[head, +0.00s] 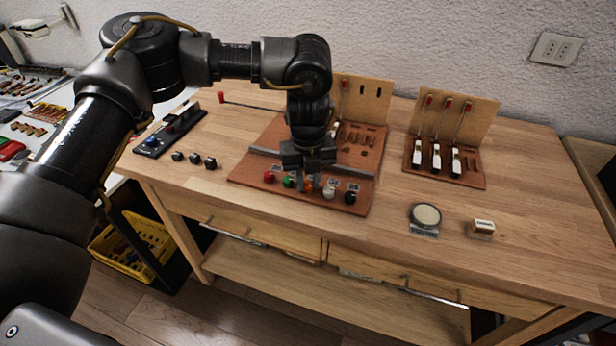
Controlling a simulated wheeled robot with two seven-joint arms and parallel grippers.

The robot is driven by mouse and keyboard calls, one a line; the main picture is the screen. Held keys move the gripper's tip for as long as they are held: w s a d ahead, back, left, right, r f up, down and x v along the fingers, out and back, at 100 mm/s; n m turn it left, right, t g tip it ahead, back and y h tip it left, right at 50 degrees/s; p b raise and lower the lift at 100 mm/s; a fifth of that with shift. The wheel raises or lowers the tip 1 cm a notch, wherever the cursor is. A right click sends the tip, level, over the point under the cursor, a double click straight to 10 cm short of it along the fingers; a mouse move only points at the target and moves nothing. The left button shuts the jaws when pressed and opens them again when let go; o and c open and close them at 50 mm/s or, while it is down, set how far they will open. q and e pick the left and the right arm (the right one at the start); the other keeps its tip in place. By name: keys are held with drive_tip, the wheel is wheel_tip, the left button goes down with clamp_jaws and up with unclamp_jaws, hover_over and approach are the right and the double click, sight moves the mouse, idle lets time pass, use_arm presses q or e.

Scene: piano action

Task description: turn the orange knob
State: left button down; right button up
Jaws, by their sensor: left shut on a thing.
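The orange knob (308,186) sits in a row of coloured knobs along the front of a brown board (247,175) on the wooden workbench. My left gripper (307,183) points down over the row and is shut on the orange knob, which its fingers partly hide. A red knob (269,177) and a green knob (288,182) are to the left of it. A white knob (328,192) and a black knob (350,197) are to the right. My right gripper is not in view.
A second board (445,173) with upright red-tipped pieces stands at the right. A round dial (426,215) and a small block (482,227) lie near the front edge. Small black cubes (194,159) and a black tray (160,140) are at the left. The right bench top is mostly clear.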

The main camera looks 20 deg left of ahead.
sight(308, 184)
use_arm(q)
drive_tip(key=m, duration=0.2)
drive_tip(key=shift+r+m, duration=0.1)
drive_tip(key=shift+m, duration=0.2)
drive_tip(key=shift+m+p, duration=0.45)
drive_tip(key=shift+m, duration=0.95)
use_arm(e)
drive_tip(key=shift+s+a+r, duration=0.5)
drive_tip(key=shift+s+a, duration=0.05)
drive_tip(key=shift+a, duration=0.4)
use_arm(q)
drive_tip(key=c, duration=1.2)
unclamp_jaws()
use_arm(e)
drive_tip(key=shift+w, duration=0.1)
use_arm(q)
wheel_tip(308, 184, up, 11)
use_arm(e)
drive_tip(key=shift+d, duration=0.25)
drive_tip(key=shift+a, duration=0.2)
